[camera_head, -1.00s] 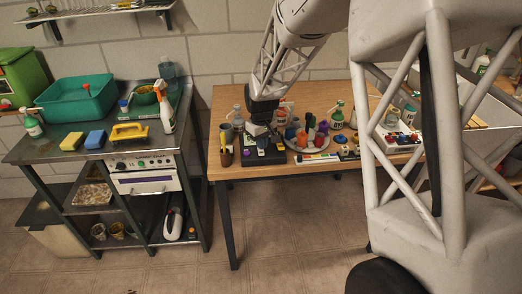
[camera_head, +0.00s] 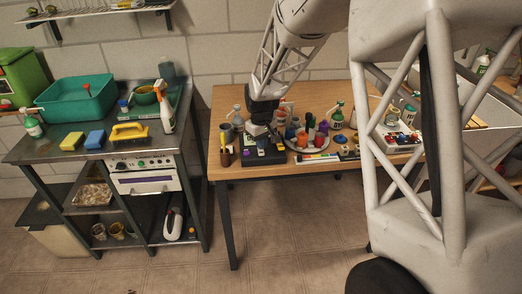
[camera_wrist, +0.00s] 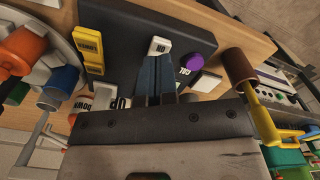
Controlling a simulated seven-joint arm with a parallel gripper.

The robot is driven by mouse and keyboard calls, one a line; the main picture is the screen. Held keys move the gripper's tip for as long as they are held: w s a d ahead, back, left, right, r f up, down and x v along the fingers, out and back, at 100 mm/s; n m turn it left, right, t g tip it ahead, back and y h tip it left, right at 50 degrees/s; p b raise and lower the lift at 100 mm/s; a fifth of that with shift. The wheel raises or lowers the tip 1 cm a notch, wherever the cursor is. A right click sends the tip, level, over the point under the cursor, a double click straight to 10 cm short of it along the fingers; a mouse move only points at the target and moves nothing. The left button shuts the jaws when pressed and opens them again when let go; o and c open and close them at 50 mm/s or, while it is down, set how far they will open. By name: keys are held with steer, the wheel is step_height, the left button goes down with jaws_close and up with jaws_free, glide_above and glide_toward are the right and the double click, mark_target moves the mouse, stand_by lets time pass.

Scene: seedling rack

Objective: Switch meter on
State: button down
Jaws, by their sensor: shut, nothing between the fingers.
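The meter is a dark box (camera_head: 264,157) near the front left of the wooden table. In the wrist view its dark panel (camera_wrist: 125,45) carries a small white key (camera_wrist: 159,46) that seems to read ON, yellow keys (camera_wrist: 88,38) and a purple round knob marked CAL (camera_wrist: 196,62). My gripper (camera_wrist: 157,62) is shut and empty, its fingers together just at the near edge of the white key. I cannot tell whether they touch it. In the head view my gripper (camera_head: 259,132) is over the meter and hides part of its top.
A brown cup with a yellow-handled item (camera_head: 226,155) stands close on the left of the meter. A round tray (camera_head: 300,147) with coloured pots stands close on its right. Spray bottles (camera_head: 337,115) stand farther back.

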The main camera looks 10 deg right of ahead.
mark_target(262, 152)
steer(key=shift+f, duration=1.2)
stand_by(1.3)
steer(key=shift+r, duration=3.5)
steer(key=shift+s+r, duration=0.1)
